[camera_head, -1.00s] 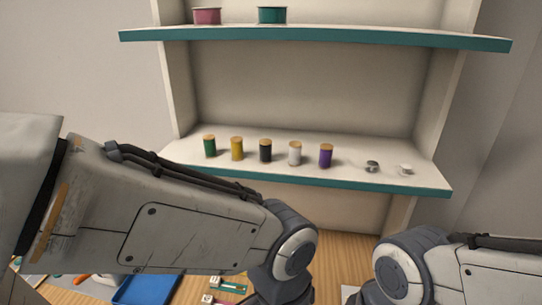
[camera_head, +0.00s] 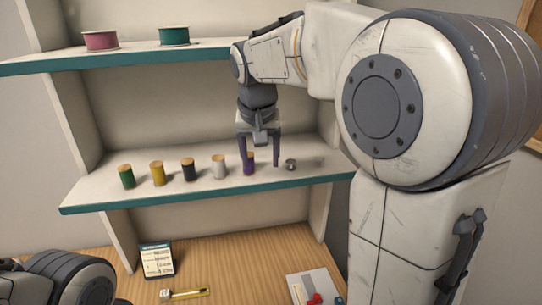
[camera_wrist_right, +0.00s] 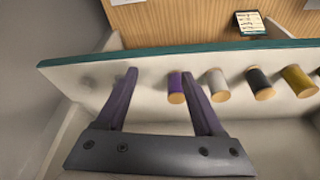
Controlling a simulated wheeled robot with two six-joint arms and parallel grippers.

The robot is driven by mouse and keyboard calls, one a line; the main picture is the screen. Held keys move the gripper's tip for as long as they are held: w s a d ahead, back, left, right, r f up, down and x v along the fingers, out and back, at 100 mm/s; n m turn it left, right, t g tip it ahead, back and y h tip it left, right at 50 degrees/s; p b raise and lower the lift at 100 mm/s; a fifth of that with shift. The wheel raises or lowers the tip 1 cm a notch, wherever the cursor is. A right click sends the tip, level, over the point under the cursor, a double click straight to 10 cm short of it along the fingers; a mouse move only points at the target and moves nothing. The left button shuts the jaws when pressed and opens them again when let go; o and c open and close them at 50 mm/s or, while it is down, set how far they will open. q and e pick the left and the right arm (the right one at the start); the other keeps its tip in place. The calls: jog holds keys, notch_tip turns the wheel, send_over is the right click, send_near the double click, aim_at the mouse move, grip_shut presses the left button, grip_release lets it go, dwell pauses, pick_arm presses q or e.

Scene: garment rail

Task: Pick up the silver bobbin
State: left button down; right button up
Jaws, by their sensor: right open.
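The silver bobbin (camera_head: 290,165) is a small, low metallic piece on the lower shelf, right of the purple spool (camera_head: 249,164). My right gripper (camera_head: 260,160) points down over this shelf, open and empty. In the head view its fingers appear by the purple spool and just left of the bobbin. In the right wrist view, the open gripper (camera_wrist_right: 160,75) has its right finger beside the purple spool (camera_wrist_right: 175,86). I cannot make out the silver bobbin there; the left finger may cover it. My left gripper is out of view.
White (camera_head: 218,166), black (camera_head: 189,169), yellow (camera_head: 157,173) and green (camera_head: 126,176) spools stand in a row to the left. The upper shelf (camera_head: 130,57) holds pink and teal ribbon rolls. A wooden table (camera_head: 220,262) lies below.

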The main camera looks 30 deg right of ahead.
aim_at(291, 162)
jog(key=w+d+m, duration=0.1)
jog(key=d, duration=0.2)
jog(key=w+d+m, duration=0.1)
jog(key=d, duration=0.2)
jog(key=w+d+m+h+p, duration=0.1)
jog(key=d, duration=0.2)
jog(key=shift+d+r, duration=0.1)
jog(key=shift+d, duration=0.05)
jog(key=shift+w+d+f, duration=0.1)
jog(key=shift+d+f, duration=0.05)
jog(key=shift+f, duration=0.4)
jog(key=shift+w+f+p, duration=0.1)
jog(key=shift+f+p, duration=0.25)
jog(key=shift+p, duration=0.05)
jog(key=p+x, duration=0.1)
jog(key=x, duration=0.2)
jog(key=shift+d+f, duration=0.15)
jog(key=shift+f, duration=0.2)
jog(key=shift+w+d+f, duration=0.1)
jog(key=shift+f, duration=0.25)
grip_shut()
